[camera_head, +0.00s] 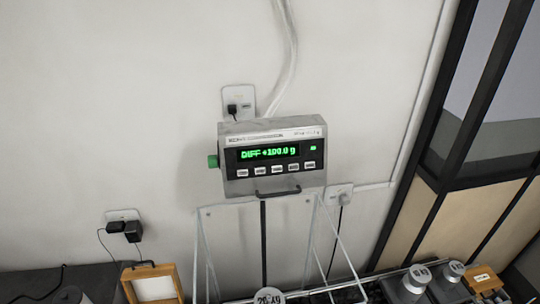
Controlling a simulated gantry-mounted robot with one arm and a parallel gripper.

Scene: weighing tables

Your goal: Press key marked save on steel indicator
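The steel indicator (273,158) hangs on the wall near the middle of the view. Its green display (270,153) reads what looks like "DIFF +100.0 g". A row of several light keys (276,171) runs below the display. The key labels are too small to read, so I cannot tell which one is marked save. A green knob (212,161) sticks out from its left side. A dark handle (278,191) is at its lower edge. My gripper is not in view.
Wall sockets (238,101) with plugs and cables surround the indicator. Clear panels (201,245) stand below it. Metal weights (417,278) and a wooden frame (152,284) are along the bottom. The wall in front of the indicator looks clear.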

